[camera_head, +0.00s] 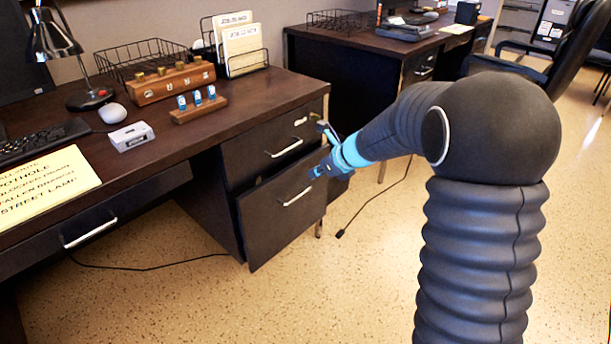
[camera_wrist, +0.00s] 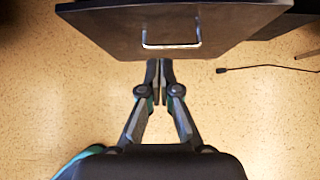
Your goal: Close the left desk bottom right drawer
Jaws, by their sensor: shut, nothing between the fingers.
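The left desk's bottom right drawer (camera_head: 284,212) has a dark front with a silver bar handle (camera_head: 298,196). It stands out from the desk, with a gap along its top edge. The drawer front (camera_wrist: 110,28) and its handle (camera_wrist: 171,40) also show at the top of the wrist view. My gripper (camera_head: 316,172) is shut and empty, at the right side of the drawer front in the head view. In the wrist view my fingertips (camera_wrist: 159,66) are together just below the drawer's lower edge in the picture. I cannot tell whether they touch the drawer.
The upper drawer (camera_head: 265,145) above it looks shut. The desk top (camera_head: 170,150) holds a lamp, wire baskets and a wooden box. A second desk (camera_head: 345,72) and a black chair (camera_head: 560,60) stand behind. A black cable (camera_head: 375,195) lies on the open speckled floor.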

